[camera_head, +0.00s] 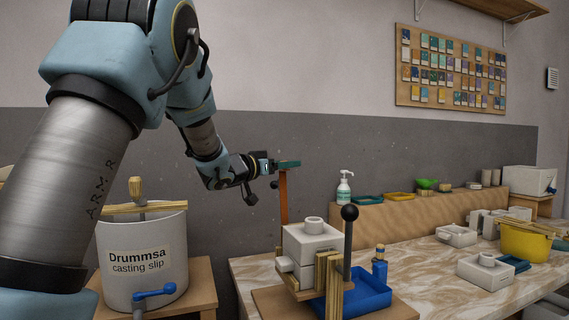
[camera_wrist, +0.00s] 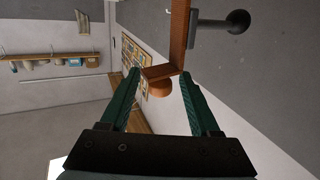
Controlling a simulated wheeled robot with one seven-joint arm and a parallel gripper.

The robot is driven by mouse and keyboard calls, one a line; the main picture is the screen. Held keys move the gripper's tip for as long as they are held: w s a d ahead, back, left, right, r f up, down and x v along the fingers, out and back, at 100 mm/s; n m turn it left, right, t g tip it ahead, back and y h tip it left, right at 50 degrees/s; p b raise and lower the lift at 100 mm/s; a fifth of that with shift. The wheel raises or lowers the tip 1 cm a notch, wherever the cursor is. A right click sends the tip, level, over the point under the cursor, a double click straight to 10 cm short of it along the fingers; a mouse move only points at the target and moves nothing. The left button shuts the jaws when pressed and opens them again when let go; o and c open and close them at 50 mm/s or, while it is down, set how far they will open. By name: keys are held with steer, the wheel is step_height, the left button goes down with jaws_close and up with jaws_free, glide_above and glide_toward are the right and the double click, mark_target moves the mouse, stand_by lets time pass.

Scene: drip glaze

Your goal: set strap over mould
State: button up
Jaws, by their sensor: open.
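The mould (camera_head: 312,241) is a white block in stacked parts with a round neck on top, standing on a wooden board. The strap (camera_head: 283,197) is an orange-brown band, upright above the mould's left back edge. Its lower end seems to pass behind the mould. My gripper (camera_head: 287,163) is at the strap's upper end, above the mould. In the wrist view, the green fingers of my gripper (camera_wrist: 159,77) are apart, with the bent end of the strap (camera_wrist: 178,42) between or just beyond their tips. I cannot tell whether they touch it.
A black-knobbed lever (camera_head: 349,215) stands upright at the mould's right. A blue tray (camera_head: 366,292) with a blue bottle (camera_head: 380,265) is beside it. A casting slip bucket (camera_head: 143,255) stands at left. White moulds and a yellow bowl (camera_head: 524,243) occupy the table's right.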

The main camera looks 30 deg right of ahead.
steer(key=shift+c, duration=0.4)
jaws_close()
stand_by(1.0)
